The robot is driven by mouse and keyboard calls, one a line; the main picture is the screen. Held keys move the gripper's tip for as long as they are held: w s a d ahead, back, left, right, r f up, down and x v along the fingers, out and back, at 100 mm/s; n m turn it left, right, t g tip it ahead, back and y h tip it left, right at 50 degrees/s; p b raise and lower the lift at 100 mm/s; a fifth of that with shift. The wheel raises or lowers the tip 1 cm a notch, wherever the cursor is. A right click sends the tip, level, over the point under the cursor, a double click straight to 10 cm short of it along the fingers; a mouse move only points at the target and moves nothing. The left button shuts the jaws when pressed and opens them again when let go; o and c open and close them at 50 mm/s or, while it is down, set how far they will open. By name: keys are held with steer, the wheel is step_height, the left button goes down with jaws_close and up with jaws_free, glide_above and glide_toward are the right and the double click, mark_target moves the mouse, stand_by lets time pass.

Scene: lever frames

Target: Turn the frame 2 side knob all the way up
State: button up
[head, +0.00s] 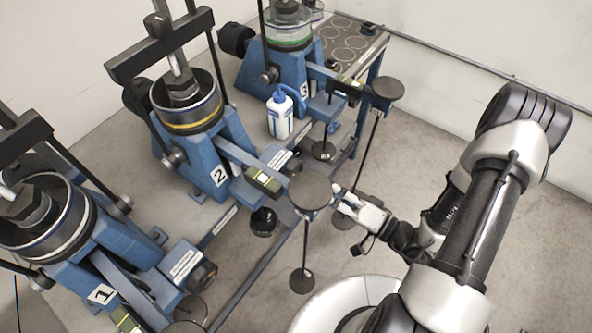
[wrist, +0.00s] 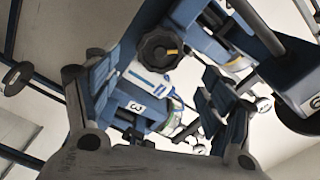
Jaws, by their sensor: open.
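Frame 2 is the blue stand (head: 218,178) marked 2, in the middle of the head view. Its side knob (head: 293,165) is a dark shape at the end of the small labelled box, partly hidden by the lever. In the wrist view, a black ribbed knob (wrist: 159,49) with a yellow mark shows beyond and between my fingers; it seems to be this knob. My gripper (head: 345,197) is open and empty, just right of the frame 2 lever's round end disc (head: 309,191). Its spread fingers also show in the wrist view (wrist: 158,78), apart from the knob.
Frame 1 (head: 100,294) stands at the lower left and frame 3 (head: 302,90) at the back. A white and blue bottle (head: 281,118) stands between frames 2 and 3. Lever discs (head: 387,90) and hanging rods overhang the front. The floor at right is clear.

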mark_target(294, 173)
steer(key=x, duration=0.9)
steer(key=shift+a, duration=0.2)
steer(key=shift+w, duration=0.2)
steer(key=shift+c, duration=1.7)
steer(key=c, duration=1.1)
